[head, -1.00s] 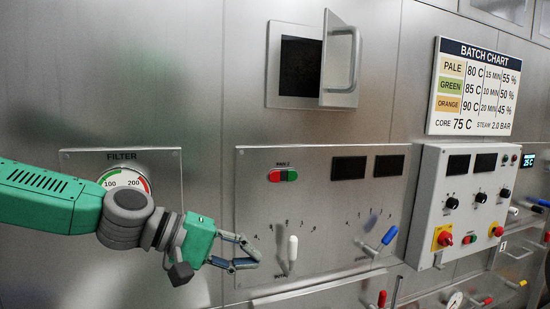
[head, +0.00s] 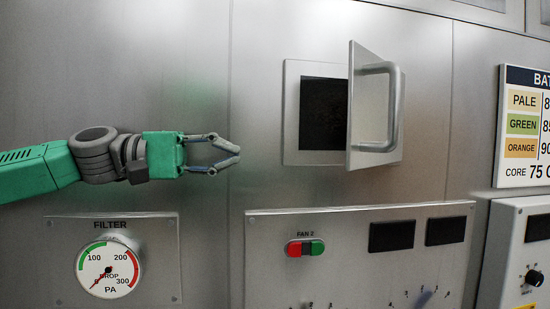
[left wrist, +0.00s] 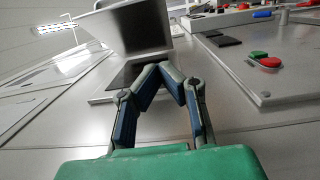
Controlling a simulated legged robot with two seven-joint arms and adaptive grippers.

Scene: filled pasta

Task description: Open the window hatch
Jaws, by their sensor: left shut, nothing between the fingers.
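The window hatch door (head: 373,110) stands swung open on the steel wall, with a grey bar handle (head: 394,106) on its right side. Its square frame (head: 292,112) surrounds a dark opening (head: 323,113) that shows to the left of the door. My left gripper (head: 238,154) is left of the hatch frame, apart from it, shut and empty. In the left wrist view the fingertips (left wrist: 158,68) meet in front of the hatch, and the door (left wrist: 118,27) sticks out from the wall above them. My right gripper is not in view.
Below the hatch is a FAN 2 panel (head: 353,261) with red and green buttons. A filter gauge (head: 109,268) is at lower left. A batch chart (head: 522,130) and a control box (head: 517,245) are at right. The wall around my gripper is bare.

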